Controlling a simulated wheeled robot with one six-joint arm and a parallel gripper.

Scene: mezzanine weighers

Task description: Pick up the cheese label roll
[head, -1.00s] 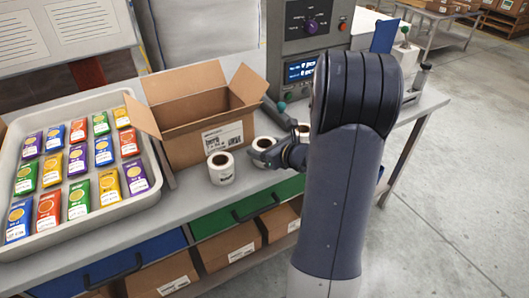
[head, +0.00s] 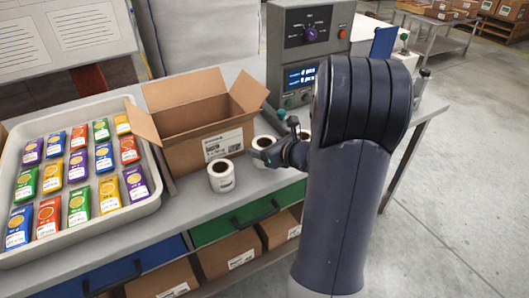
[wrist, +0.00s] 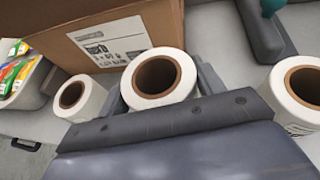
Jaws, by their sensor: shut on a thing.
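Three white label rolls with brown cores stand in a row on the bench. My gripper (wrist: 160,88) is shut on the middle roll (wrist: 158,101), with one finger on each side of it, in the wrist view. In the head view my gripper (head: 274,150) reaches in from the right and partly hides this middle roll (head: 262,142). Another roll (head: 222,183) stands to its left, also in the wrist view (wrist: 88,106). The third roll (wrist: 283,104) is to the right, mostly behind my arm in the head view. I cannot read which roll is the cheese one.
An open cardboard box (head: 190,150) stands close behind the rolls. A tray (head: 120,222) of colourful packets is at left. A grey weigher (head: 300,47) with a display stands behind my arm. The bench's front edge is close before the rolls.

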